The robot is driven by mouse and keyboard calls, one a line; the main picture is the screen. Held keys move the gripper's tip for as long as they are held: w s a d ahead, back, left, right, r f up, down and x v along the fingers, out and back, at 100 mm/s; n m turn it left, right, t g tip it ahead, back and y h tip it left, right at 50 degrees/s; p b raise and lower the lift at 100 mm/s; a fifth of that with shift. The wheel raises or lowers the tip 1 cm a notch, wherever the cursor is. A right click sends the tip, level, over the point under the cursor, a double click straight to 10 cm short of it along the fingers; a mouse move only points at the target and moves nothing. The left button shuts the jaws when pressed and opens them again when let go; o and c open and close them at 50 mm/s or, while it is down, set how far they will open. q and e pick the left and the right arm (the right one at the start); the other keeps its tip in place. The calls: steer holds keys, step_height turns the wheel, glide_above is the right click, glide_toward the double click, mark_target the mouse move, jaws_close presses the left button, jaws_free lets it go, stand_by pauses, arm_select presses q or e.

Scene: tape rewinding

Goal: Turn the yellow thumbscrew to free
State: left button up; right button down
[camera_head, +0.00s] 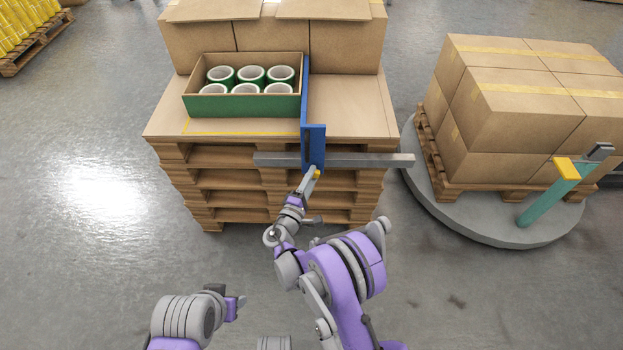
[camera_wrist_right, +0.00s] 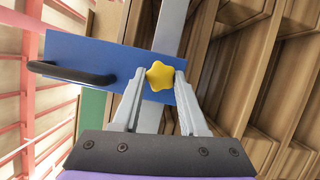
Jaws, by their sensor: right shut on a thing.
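The yellow thumbscrew (camera_wrist_right: 159,74) is a lobed knob on the front of the blue bracket (camera_wrist_right: 100,60). In the head view, only a bit of the thumbscrew (camera_head: 317,174) shows below the blue bracket (camera_head: 313,140) at the pallet stack's front. My right gripper (camera_wrist_right: 161,78) is shut on the thumbscrew, with a grey finger on either side of it. It also shows in the head view (camera_head: 312,180), reaching up to the bracket. My left gripper (camera_head: 237,305) is low at the left, away from the stack; its fingers are too unclear to judge.
A grey rail (camera_head: 375,160) runs across the stack's front behind the bracket. A green-fronted box (camera_head: 245,106) with several tape rolls stands left of the blue plate. A turntable (camera_head: 430,205) with boxes stands to the right. Floor at left is clear.

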steer(key=shift+n, duration=0.5)
steer(key=shift+c, duration=2.2)
jaws_free()
steer(key=p+v, duration=0.1)
steer(key=v, duration=1)
steer(key=shift+f, duration=0.25)
steer(key=shift+w, duration=0.1)
